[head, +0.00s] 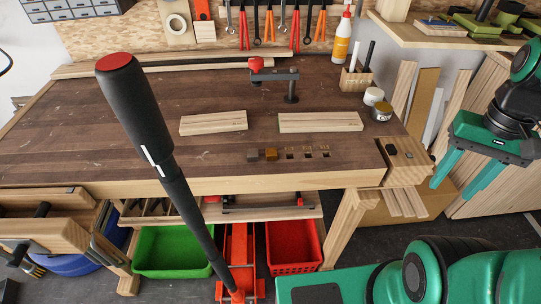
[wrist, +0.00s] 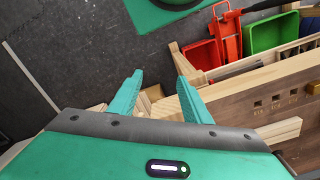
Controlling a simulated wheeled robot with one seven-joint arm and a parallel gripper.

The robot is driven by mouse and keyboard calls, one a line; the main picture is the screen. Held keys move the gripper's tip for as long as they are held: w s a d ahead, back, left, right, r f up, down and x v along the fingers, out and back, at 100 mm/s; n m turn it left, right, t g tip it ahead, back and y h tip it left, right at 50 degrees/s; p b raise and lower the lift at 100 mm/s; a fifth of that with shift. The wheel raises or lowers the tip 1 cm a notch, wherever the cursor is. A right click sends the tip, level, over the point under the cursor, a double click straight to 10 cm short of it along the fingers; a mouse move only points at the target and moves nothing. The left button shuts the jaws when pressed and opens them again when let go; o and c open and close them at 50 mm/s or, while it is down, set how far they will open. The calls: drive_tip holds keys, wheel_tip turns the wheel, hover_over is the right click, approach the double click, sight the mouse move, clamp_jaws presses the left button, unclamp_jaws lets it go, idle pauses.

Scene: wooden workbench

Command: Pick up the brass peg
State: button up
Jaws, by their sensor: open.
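The brass peg (head: 271,154) is a small golden-brown block near the front edge of the bench, in a row with square holes (head: 308,155) to its right. A brass-coloured bit of it seems to show at the right edge of the wrist view (wrist: 311,88). My gripper (head: 453,190) is open and empty, right of the bench and well away from the peg. In the wrist view its two teal fingers (wrist: 159,76) are apart, with floor and the bench's end beyond them.
A dark grey block (head: 253,155) sits just left of the peg. Two pale boards (head: 213,122) (head: 320,122) lie behind the row. A red-topped clamp (head: 273,76) stands farther back. A wooden vise (head: 405,160) is at the bench's right end. A large black-handled tool (head: 150,125) rises in front.

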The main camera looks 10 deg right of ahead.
drive_tip(key=w+a+r+m, duration=0.3)
drive_tip(key=w+a, duration=0.2)
drive_tip(key=w, duration=0.3)
drive_tip(key=m+y, duration=0.1)
drive_tip(key=m, duration=0.8)
approach(272, 152)
drive_tip(key=f, duration=0.3)
drive_tip(key=shift+s+d+f, duration=0.1)
drive_tip(key=shift+s+f, duration=0.15)
drive_tip(key=shift+f, duration=0.05)
drive_tip(key=f, duration=0.3)
drive_tip(key=a+f, duration=0.1)
drive_tip(key=f, duration=0.1)
drive_tip(key=shift+w, duration=0.2)
drive_tip(key=shift+r, duration=0.1)
